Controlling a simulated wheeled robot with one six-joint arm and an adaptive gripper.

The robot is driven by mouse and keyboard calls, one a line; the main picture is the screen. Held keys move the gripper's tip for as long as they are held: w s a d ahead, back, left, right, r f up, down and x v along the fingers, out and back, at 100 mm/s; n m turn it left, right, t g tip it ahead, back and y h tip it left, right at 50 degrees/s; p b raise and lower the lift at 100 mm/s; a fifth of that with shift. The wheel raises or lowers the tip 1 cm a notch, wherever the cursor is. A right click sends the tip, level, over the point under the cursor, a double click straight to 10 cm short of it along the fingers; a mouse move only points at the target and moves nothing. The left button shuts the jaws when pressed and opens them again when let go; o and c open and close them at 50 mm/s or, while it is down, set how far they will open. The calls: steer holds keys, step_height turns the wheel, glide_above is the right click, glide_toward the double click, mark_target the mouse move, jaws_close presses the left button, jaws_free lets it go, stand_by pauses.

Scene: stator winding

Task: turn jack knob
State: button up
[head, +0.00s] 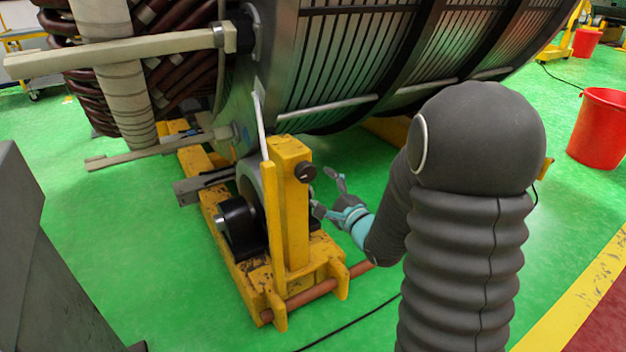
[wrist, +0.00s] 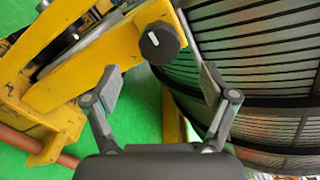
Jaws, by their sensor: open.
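The black round jack knob (head: 305,172) sits on the side of the yellow jack post (head: 290,215), near its top. In the wrist view the knob (wrist: 160,43) faces me and has a short white mark on its face. My gripper (head: 328,194) is open and empty, just to the right of the post and slightly below the knob in the head view. In the wrist view its two fingers stand apart (wrist: 160,74), with the knob beyond and between their tips. I see no contact with the knob. Nothing hides the knob's face in the wrist view.
The large stator (head: 340,60) curves close above and behind the post, and fills the right of the wrist view. The yellow base (head: 240,285) with a black roller (head: 240,225) lies below. A cable (head: 350,325) crosses the green floor. A red bucket (head: 600,128) stands far right.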

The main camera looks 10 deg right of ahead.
steer(key=v, duration=0.3)
stand_by(0.4)
